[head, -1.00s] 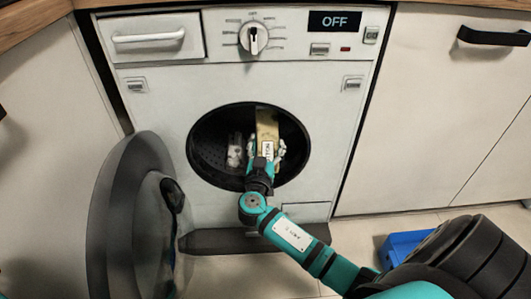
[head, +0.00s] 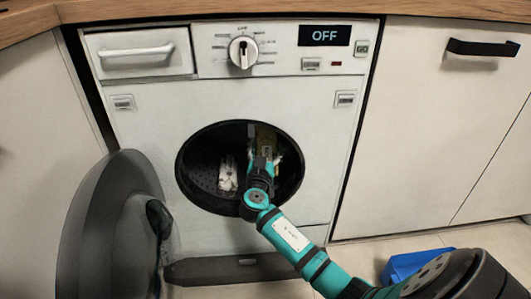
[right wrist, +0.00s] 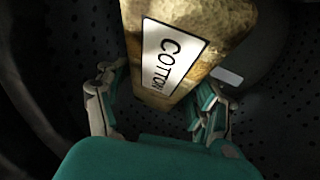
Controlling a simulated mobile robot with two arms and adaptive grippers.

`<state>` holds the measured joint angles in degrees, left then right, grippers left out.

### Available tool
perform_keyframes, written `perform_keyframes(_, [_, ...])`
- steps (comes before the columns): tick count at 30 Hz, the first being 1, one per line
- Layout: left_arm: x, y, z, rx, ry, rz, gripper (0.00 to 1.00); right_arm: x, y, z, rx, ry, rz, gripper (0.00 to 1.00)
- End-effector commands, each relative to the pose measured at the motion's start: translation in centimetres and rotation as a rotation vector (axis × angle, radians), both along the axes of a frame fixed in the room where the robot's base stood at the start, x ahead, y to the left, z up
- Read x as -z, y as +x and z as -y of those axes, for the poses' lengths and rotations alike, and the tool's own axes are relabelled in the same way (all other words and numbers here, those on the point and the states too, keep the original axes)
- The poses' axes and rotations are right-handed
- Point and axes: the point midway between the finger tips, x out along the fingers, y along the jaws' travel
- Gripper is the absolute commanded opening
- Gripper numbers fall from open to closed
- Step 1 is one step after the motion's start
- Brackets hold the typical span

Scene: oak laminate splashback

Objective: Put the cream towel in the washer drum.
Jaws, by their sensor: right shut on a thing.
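The cream towel (head: 267,140) looks yellowish in the dim drum and carries a white label reading COTTON. It also shows in the right wrist view (right wrist: 215,22), between the fingers. My right gripper (head: 263,160) is inside the washer drum (head: 203,160) and shut on the towel. In the right wrist view the gripper's fingers (right wrist: 160,92) lie on either side of the towel's near end. The towel's far end reaches toward the dark back of the drum. My left gripper is not in view.
A small whitish item (head: 228,175) lies in the drum left of my gripper. The round washer door (head: 100,215) stands open at the left. The display (head: 324,36) reads OFF. A blue object (head: 408,264) is on the floor at the right.

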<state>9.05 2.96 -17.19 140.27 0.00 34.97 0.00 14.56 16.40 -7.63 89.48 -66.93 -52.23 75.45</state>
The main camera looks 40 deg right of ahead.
Motion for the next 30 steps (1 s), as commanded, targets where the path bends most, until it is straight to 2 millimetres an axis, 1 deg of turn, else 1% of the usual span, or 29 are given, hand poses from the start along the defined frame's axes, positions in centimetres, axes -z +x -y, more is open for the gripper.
perform_keyframes(3, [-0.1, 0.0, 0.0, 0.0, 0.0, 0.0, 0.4, -0.1, 0.0, 0.0, 0.0, 0.0, 0.001, 0.1])
perform_keyframes(4, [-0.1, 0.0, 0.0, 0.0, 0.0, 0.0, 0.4, -0.1, 0.0, 0.0, 0.0, 0.0, 0.001, 0.67])
perform_keyframes(10, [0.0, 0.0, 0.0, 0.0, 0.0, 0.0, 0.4, -0.1, 0.0, 0.0, -0.001, 0.0, 0.001, 0.93])
perform_keyframes(11, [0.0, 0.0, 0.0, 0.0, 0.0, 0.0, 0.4, -0.1, 0.0, 0.0, -0.001, 0.001, 0.001, 0.95])
perform_keyframes(19, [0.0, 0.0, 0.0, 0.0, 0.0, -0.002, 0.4, 0.1, -0.1, -0.1, -0.001, 0.001, -0.001, 0.95])
perform_keyframes(22, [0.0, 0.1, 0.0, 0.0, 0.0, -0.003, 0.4, 0.2, -0.5, -0.6, -0.002, 0.002, -0.004, 0.95])
perform_keyframes(26, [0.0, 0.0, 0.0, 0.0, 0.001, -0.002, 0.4, 0.3, -1.9, -2.1, -0.004, 0.004, -0.002, 0.95])
perform_keyframes(30, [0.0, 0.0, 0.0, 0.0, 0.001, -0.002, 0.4, 0.5, -4.2, -4.2, -0.003, 0.004, -0.002, 0.95])
